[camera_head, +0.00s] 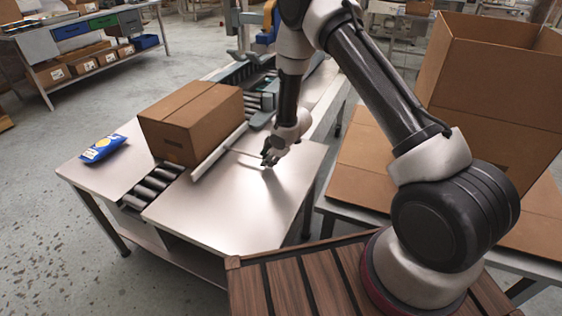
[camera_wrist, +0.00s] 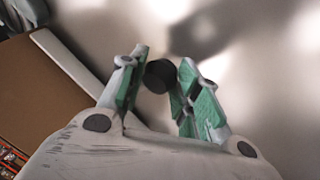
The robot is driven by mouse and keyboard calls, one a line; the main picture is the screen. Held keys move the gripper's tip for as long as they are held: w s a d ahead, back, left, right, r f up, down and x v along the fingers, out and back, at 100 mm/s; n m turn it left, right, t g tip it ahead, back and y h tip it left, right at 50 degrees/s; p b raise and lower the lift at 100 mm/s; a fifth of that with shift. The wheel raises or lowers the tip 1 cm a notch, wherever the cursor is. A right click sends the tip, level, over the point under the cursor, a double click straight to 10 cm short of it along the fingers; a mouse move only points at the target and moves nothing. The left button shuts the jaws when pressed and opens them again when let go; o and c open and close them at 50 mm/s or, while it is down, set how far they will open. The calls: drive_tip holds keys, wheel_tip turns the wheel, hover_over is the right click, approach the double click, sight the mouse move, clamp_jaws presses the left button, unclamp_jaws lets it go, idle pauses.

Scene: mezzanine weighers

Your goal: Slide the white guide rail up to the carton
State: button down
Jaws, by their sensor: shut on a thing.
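The white guide rail (camera_head: 220,150) lies on the steel table along the right side of the brown carton (camera_head: 192,122). The two are very close; I cannot tell whether they touch. A thin rod runs from the rail toward my gripper (camera_head: 268,158). In the wrist view, my gripper (camera_wrist: 163,68) is shut on a dark round knob (camera_wrist: 159,76) between its green-padded fingers. The rail (camera_wrist: 75,65) shows at the left there, with the carton (camera_wrist: 38,88) beyond it. The join between knob and rod is hidden.
The carton stands over a roller track (camera_head: 153,186). The steel top (camera_head: 225,212) in front of my gripper is bare. A large open box (camera_head: 490,85) stands at the right.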

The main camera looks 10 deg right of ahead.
drive_tip(key=shift+w+a, duration=0.1)
drive_tip(key=shift+a, duration=0.1)
drive_tip(key=c, duration=1)
unclamp_jaws()
drive_tip(key=shift+c, duration=0.2)
drive_tip(key=v, duration=1.2)
